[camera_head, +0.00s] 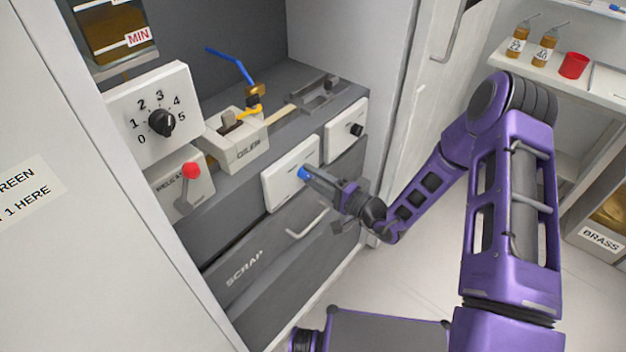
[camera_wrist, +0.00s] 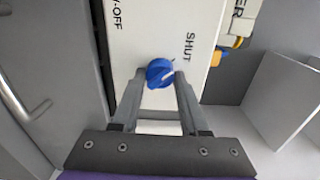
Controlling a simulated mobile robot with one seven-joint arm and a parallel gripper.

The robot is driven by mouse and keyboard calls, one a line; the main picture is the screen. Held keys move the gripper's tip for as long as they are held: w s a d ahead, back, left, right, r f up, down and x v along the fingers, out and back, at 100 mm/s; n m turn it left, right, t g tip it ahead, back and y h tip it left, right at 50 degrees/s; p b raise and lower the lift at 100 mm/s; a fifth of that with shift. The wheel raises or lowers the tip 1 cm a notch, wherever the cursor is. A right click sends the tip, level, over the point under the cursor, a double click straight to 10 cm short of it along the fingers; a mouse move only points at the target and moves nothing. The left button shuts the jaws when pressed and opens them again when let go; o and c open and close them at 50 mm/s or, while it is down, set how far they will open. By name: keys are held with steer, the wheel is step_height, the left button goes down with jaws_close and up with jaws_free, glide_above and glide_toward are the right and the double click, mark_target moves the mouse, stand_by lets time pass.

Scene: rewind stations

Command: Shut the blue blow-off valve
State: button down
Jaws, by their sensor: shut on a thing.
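The blue blow-off valve knob (camera_head: 303,173) sits on a white panel (camera_head: 278,186) on the front of the grey bench. The panel (camera_wrist: 150,30) there carries the words "-OFF" on the left and "SHUT" on the right.
A black dial (camera_head: 161,123), a red-tipped lever (camera_head: 190,171) and a black knob panel (camera_head: 345,129) are nearby. The scrap drawer handle (camera_head: 307,220) juts out below the valve. A blue bent lever (camera_head: 231,64) stands at the back. Open floor lies right of the bench.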

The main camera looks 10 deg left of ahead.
stand_by(0.4)
steer(key=shift+c, duration=2.1)
jaws_free()
steer(key=v, duration=1.7)
steer(key=shift+s+d, duration=0.2)
